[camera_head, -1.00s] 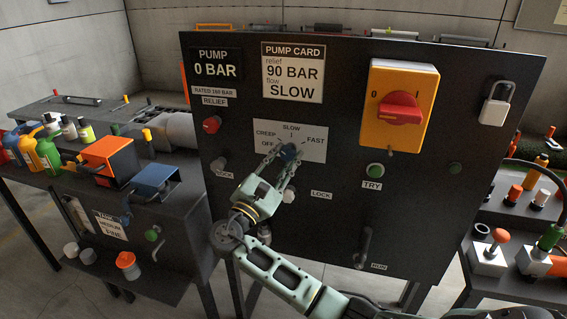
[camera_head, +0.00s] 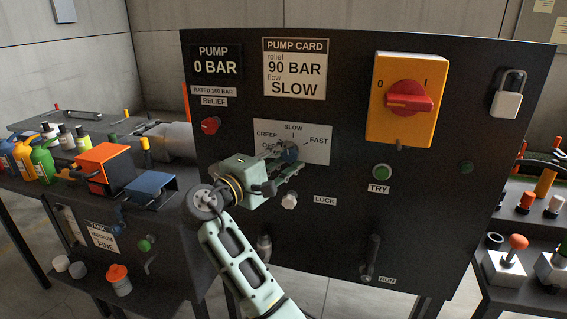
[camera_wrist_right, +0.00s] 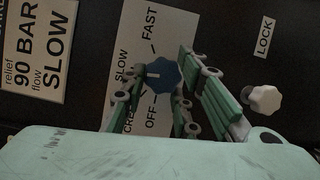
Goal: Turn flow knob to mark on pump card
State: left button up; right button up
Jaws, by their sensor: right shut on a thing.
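The blue flow knob (camera_head: 289,151) sits on the white dial plate (camera_head: 318,152), marked OFF, CREEP, SLOW and FAST. My right gripper (camera_head: 286,160) reaches it from the lower left and is shut on it. Its fingers partly cover the knob and the OFF label. In the right wrist view the knob (camera_wrist_right: 165,76) shows at the fingertips. A pale line on the knob points towards the SLOW mark on the plate (camera_wrist_right: 140,50). The pump card (camera_head: 295,58) above reads relief 90 BAR, flow SLOW. My left gripper is not in view.
A white lock knob (camera_head: 289,201) is close below the gripper. The red relief knob (camera_head: 210,125) is to the left. The red switch (camera_head: 409,98), green TRY button (camera_head: 382,172) and RUN lever (camera_head: 372,258) are to the right. The pump display (camera_head: 216,66) reads 0 BAR.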

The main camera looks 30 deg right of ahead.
jog(key=shift+r+m, duration=0.45)
jog(key=shift+m, duration=0.05)
jog(key=o, duration=1.1)
jog(key=shift+c, duration=0.2)
jog(key=shift+f, duration=0.1)
jog(key=shift+s+f, duration=0.1)
jog(key=shift+a, duration=0.3)
jog(key=v, duration=1.1)
jog(key=shift+a, duration=0.15)
